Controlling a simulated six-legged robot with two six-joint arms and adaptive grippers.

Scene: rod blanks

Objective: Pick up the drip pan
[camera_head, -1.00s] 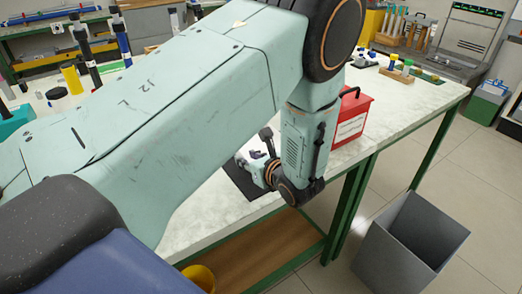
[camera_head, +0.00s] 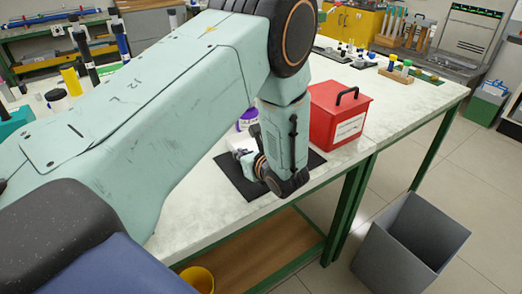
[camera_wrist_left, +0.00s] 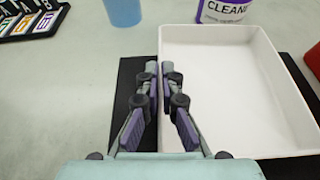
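The drip pan is a shallow white rectangular tray (camera_wrist_left: 235,95) in the left wrist view, lying over a black mat (camera_head: 230,183). In the head view the pan (camera_head: 238,143) is mostly hidden behind my left arm. My left gripper (camera_wrist_left: 160,66) is at the pan's left wall in the wrist view, one finger outside and one inside. The fingertips are close together with the wall between them, so it looks shut on the rim. I cannot tell whether the pan is raised. My right gripper is not in view.
A cleaner bottle with a purple label (camera_wrist_left: 226,10) stands behind the pan, a blue cup (camera_wrist_left: 123,12) to its left. A red box with a black handle (camera_head: 338,115) stands right of the mat. A grey bin (camera_head: 410,245) is on the floor. The table's front edge is close.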

